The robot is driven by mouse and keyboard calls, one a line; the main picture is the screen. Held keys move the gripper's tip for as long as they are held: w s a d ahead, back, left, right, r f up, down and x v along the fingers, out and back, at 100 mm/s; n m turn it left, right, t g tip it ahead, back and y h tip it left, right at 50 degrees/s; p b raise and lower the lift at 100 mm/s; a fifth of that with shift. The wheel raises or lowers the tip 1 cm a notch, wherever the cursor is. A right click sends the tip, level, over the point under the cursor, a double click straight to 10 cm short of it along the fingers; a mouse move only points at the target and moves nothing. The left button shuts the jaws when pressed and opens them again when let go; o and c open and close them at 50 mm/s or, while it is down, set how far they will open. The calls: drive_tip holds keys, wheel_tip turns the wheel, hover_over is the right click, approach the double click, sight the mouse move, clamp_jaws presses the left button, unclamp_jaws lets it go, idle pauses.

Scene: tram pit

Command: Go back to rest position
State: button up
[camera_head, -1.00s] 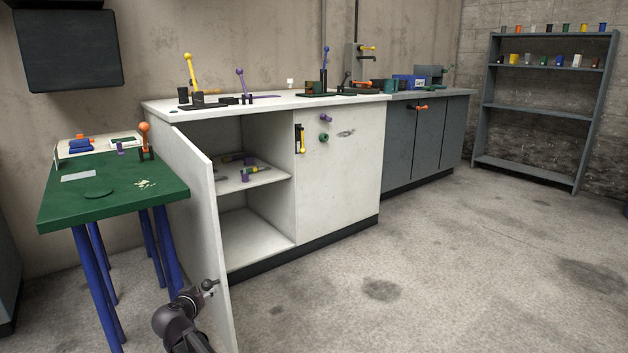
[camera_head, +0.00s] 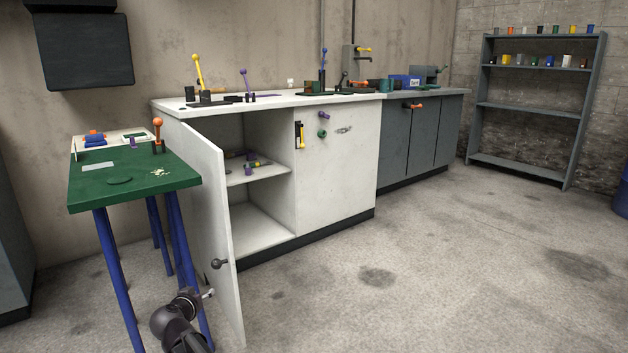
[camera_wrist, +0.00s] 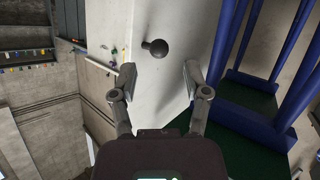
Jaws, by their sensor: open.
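My gripper (camera_wrist: 158,78) is open and empty in the wrist view, with its two fingers apart. The white cabinet door (camera_head: 212,215) stands swung open, and its dark round knob (camera_head: 219,264) faces left. In the wrist view the knob (camera_wrist: 155,48) sits beyond the fingertips, apart from them. In the head view my arm is at the bottom, left of the door's lower part, and the gripper's fingers are small and hard to make out there.
The green table (camera_head: 135,183) on blue legs stands left of the open door, close to my arm. The white cabinet (camera_head: 335,165) shows an inner shelf with small items. A grey shelf rack (camera_head: 535,105) stands at the right.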

drive_tip(key=s+d+m+g+h+p, duration=0.25)
drive_tip(key=d+g+p, duration=0.5)
drive_tip(key=d, duration=2.15)
drive_tip(key=s+d+r+g+y+p, duration=0.25)
drive_tip(key=s+d+p, duration=0.25)
drive_tip(key=s+d, duration=0.35)
drive_tip(key=s+d+r+g+y+p, duration=0.1)
drive_tip(key=s+d+r+g+p, duration=0.2)
drive_tip(key=s+d, duration=0.55)
wheel_tip(320, 180, up, 38)
drive_tip(key=w+d+p, duration=0.1)
drive_tip(key=p, duration=3.8)
drive_tip(key=shift+w+d+f+n+g, duration=0.2)
drive_tip(key=shift+d+f+n+g, duration=0.05)
drive_tip(key=shift+d+n+g, duration=0.1)
